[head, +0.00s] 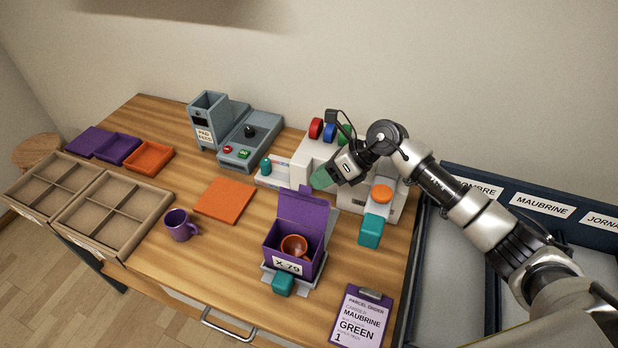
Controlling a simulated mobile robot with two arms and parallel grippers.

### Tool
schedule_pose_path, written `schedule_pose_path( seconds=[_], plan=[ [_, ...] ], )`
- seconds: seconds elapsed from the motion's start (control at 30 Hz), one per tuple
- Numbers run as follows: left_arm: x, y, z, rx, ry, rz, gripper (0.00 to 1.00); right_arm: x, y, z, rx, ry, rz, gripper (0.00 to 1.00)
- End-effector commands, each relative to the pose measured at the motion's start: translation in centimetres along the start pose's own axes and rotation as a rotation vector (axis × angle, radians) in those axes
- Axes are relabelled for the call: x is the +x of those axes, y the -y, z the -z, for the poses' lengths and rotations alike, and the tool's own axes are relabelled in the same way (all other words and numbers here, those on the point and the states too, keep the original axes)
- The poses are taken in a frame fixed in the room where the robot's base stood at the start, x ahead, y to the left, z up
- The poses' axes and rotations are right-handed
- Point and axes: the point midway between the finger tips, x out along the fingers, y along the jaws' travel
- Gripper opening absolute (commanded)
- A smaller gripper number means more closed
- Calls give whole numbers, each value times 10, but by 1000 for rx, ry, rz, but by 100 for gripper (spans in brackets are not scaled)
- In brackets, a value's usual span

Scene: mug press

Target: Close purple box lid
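The purple box (294,262) stands at the front middle of the table, with an "X-79" label on its front. Its lid (303,208) is open and stands up at the back edge. An orange mug (293,246) sits inside the box. My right gripper (324,178) hangs just behind and above the lid's top edge, to its right. A green piece shows at its tip, and I cannot tell whether the fingers are open or shut. It seems close to the lid, but contact is unclear. My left gripper is not in view.
A white machine (313,152) with coloured knobs is behind the box. A teal block (370,232) sticks out on its right. A purple mug (180,225) and orange mat (224,200) lie left. A clipboard (358,318) lies front right. Divided trays (112,215) are at the left.

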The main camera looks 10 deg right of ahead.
Motion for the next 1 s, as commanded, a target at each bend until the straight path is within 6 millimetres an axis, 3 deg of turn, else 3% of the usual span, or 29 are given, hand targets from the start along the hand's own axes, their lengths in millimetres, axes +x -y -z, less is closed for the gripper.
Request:
schedule_pose_path(
  seconds=[0.27, 0.6, 0.83, 1.0],
  plan=[
    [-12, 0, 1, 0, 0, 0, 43, 36, -1, -1, 1, 1, -2, 31],
    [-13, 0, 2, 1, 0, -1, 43, 41, 0, 0, 0, 0, 0, 31],
    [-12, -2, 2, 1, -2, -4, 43, 41, 0, 0, 0, 0, 0, 0],
    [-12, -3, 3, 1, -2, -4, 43, 41, 0, 0, 0, 1, 0, 0]
  ],
)
